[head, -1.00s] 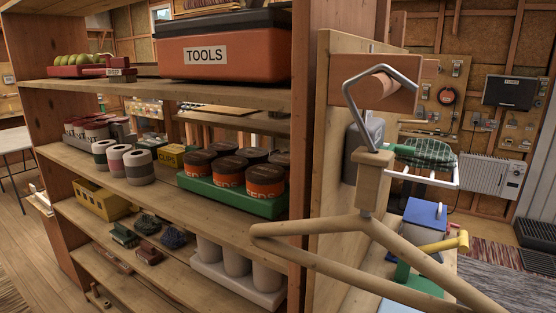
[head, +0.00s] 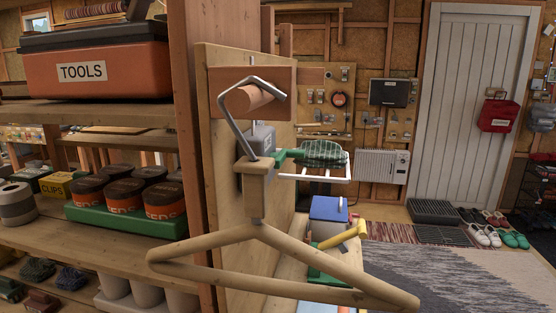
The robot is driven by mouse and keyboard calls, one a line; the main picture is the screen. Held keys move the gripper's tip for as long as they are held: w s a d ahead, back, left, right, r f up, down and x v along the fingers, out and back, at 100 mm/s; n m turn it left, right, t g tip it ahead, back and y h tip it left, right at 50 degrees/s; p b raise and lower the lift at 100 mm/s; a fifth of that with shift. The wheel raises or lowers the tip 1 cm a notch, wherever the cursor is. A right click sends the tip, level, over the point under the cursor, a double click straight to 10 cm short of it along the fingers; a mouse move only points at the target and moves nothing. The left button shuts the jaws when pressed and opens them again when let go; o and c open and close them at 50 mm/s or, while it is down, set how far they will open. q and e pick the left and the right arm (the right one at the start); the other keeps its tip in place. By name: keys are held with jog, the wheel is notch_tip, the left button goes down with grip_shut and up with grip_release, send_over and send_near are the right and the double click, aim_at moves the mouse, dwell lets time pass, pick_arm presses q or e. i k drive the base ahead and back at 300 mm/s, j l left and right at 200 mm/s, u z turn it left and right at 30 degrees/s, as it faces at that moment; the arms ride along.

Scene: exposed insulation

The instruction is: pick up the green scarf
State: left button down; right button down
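I see no thing that is clearly a green scarf. A dark green checked item (head: 322,153) with white lines lies on a white rack (head: 318,179) beyond the wooden panel; I cannot tell if it is a scarf. A plain green piece (head: 288,157) shows just left of it, partly behind the hanger. A large wooden coat hanger (head: 257,237) hangs by its metal hook from a round peg (head: 248,98), close in front of me, with nothing draped on it. Neither of my grippers is in view.
A shelf unit (head: 182,50) on the left holds a red toolbox (head: 100,72), cans in a green tray (head: 128,221) and pots. A blue-lidded box (head: 329,217) stands behind the hanger. Rugs (head: 440,269), shoes (head: 487,236) and a white door (head: 475,115) are at right.

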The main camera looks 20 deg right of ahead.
aim_at(321, 153)
jog(key=l, duration=0.45)
jog(key=i+l, duration=0.15)
jog(key=l, duration=0.3)
jog(key=l+u, duration=0.3)
jog(key=l, duration=0.6)
jog(key=l+u, duration=0.3)
jog(key=l, duration=0.6)
jog(key=k+l+u, duration=0.1)
jog(key=l+u, duration=0.2)
jog(key=l, duration=0.6)
